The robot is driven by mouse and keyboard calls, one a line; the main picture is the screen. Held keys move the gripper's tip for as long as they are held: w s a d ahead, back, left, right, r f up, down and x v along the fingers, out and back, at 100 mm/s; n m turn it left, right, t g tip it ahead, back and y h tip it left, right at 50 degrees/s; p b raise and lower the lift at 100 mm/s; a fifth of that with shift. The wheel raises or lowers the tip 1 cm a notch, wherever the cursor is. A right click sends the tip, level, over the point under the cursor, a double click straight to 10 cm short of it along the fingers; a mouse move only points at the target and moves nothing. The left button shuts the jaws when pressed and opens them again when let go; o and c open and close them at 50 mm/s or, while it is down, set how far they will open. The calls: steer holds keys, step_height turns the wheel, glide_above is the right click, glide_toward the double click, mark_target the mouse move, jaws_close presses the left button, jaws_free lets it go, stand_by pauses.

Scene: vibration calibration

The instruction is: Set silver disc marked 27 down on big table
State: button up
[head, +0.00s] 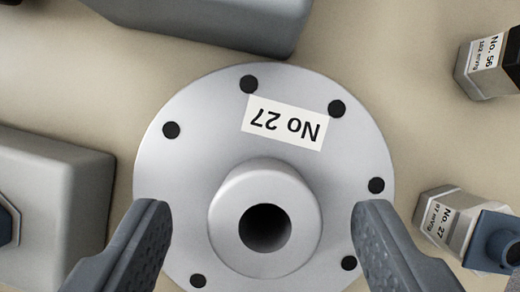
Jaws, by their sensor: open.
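The silver disc marked 27 (180,160) is in the middle of the head view, its label "No 27" upside down. It has several black holes around its rim and a raised hub with a dark bore. My gripper (262,235) is open, with one dark finger on each side of the hub and clear gaps between fingers and hub. The fingers overlap the disc's lower left and lower right edges in the picture. The disc appears to lie on a beige surface, likely the big table (400,130); its underside is hidden.
A grey box-shaped object (50,190) is close on the left, and another (210,20) is at the top. A small metal sensor labelled No. 27 (445,215) is at the right, close to the disc. Another labelled No. 56 (488,60) is at the upper right.

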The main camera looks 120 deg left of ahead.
steer(key=shift+w+d+f, duration=0.1)
steer(key=shift+d+f, duration=0.05)
steer(key=shift+f, duration=0.25)
jaws_close()
steer(key=shift+r, duration=0.1)
